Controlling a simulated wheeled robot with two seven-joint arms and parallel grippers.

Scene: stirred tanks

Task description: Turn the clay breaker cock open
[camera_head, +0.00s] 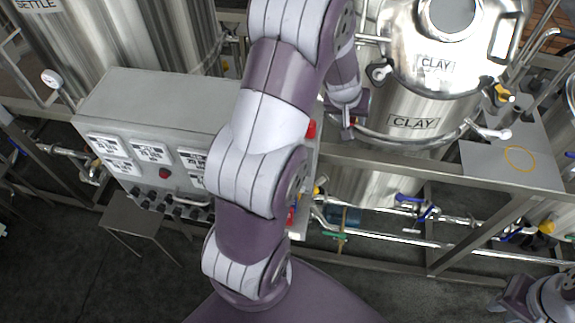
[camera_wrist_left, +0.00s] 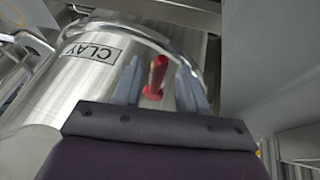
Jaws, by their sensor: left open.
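The clay tank is a shiny steel vessel labelled CLAY (camera_head: 385,112), at the upper right in the head view and upside down in the left wrist view (camera_wrist_left: 85,85). A red handle (camera_wrist_left: 155,76), which looks like the breaker cock's lever, stands in front of the tank wall by a curved pipe. My left gripper (camera_wrist_left: 160,82) is open, with one finger on each side of the red handle and visible gaps between. In the head view my left gripper (camera_head: 350,118) is small and partly hidden by my wrist beside the tank.
A steel frame rail (camera_head: 440,168) and pipes with blue-handled valves (camera_head: 418,208) run below the tank. A grey plate (camera_head: 500,165) lies at the right. A grey panel borders the wrist view's right side.

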